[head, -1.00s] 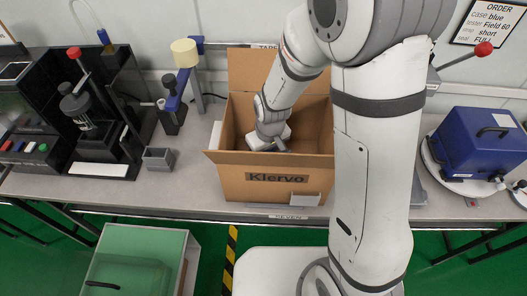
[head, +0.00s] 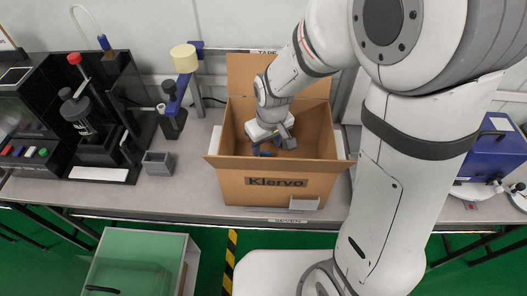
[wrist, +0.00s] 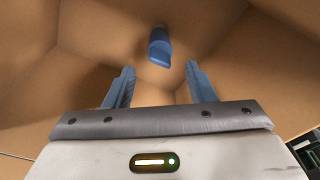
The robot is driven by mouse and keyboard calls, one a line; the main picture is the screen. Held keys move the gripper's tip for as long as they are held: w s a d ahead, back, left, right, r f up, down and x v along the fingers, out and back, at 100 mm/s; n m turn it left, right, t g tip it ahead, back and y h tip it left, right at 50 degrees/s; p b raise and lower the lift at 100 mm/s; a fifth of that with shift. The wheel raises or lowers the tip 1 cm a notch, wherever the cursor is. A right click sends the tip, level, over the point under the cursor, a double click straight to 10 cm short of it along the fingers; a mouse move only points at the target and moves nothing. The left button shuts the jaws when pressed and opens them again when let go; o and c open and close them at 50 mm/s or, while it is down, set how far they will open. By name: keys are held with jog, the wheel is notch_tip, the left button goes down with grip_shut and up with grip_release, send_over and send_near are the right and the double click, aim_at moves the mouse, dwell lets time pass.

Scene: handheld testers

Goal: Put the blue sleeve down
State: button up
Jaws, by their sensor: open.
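The blue sleeve (wrist: 160,47) is a small blue piece inside the cardboard box, seen in the wrist view just beyond my fingertips and apart from both fingers. My gripper (wrist: 160,68) is open, with its two blue-grey fingers spread and nothing between them. In the head view my gripper (head: 273,148) is inside the open cardboard box (head: 272,190), pointing down. There the sleeve cannot be told apart from the blue fingers. The box is labelled Klervo and stands on the grey bench with its flaps open.
The box walls surround my gripper closely. Left of the box stand a small grey bin (head: 158,163), a tape dispenser (head: 184,62) and a black tester (head: 98,148). A blue case (head: 492,152) is on the right, partly behind my arm. Some bench is free beside the bin.

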jog(key=r, duration=0.5)
jog(key=shift+s+d+r, duration=0.15)
jog(key=shift+s, duration=0.1)
jog(key=s+d+r+m+t+p, duration=0.1)
jog(key=s+d+r+p, duration=0.3)
jog(key=r, duration=0.5)
jog(key=s+d+r+m+t+p, duration=0.1)
jog(key=s+d+r+m+p, duration=0.2)
jog(key=r, duration=0.6)
jog(key=s+d+r+m+p, duration=0.2)
jog(key=s+d+r+p, duration=0.3)
jog(key=d+r+p, duration=0.2)
notch_tip(320, 180, up, 2)
jog(key=shift+d+t+h+p, duration=0.15)
jog(key=shift+t+h+p, duration=0.25)
jog(key=shift+p, duration=0.6)
jog(key=shift+s, duration=0.1)
